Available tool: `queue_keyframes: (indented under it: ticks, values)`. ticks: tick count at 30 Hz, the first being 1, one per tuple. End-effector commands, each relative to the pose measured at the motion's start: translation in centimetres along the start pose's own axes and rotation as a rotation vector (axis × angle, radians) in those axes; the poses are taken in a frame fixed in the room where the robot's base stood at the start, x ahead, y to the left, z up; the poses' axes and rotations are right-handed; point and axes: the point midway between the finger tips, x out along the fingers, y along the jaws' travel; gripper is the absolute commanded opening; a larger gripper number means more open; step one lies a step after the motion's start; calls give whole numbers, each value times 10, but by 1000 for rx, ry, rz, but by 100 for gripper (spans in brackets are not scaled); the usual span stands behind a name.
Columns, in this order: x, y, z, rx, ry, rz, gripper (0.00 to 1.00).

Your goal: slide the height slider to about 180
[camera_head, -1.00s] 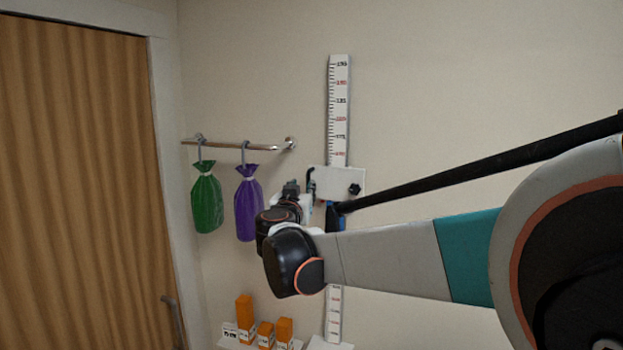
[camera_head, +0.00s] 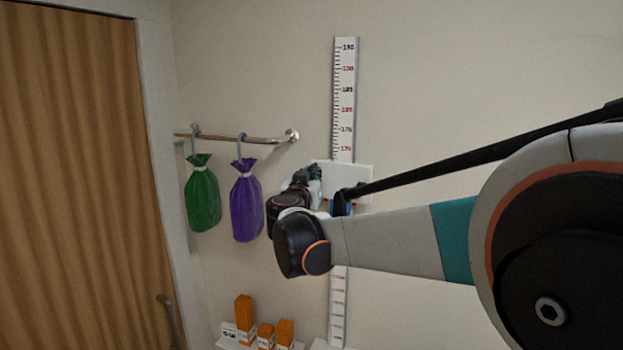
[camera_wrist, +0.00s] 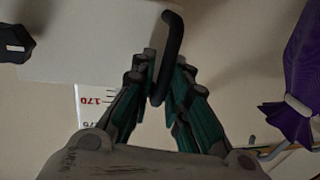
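The white height slider plate (camera_head: 350,182) sits on the wall scale (camera_head: 344,100), its top edge just below the red 170 mark. In the wrist view the plate (camera_wrist: 95,40) fills the upper left, with its black handle (camera_wrist: 171,42) and the printed 170 and 175 beside it. My gripper (camera_wrist: 166,75) has its two green-padded fingers closed around the handle, one on each side. In the head view my gripper (camera_head: 310,178) is at the plate's left edge and hides the handle. My arm covers the lower part of the plate and the middle of the scale.
A metal rail (camera_head: 240,138) left of the scale carries a green bag (camera_head: 202,198) and a purple bag (camera_head: 246,200), close to my wrist. Orange boxes (camera_head: 244,318) stand on a low shelf. A wooden door (camera_head: 70,180) is at left. The wall above the plate is clear.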

Motion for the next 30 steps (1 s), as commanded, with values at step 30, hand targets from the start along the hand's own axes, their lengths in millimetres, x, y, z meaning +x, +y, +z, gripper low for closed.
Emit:
queue_keyframes:
  ticks: [30]
  values:
    - [-1, -4, -183, -4, 1, -9, 0]
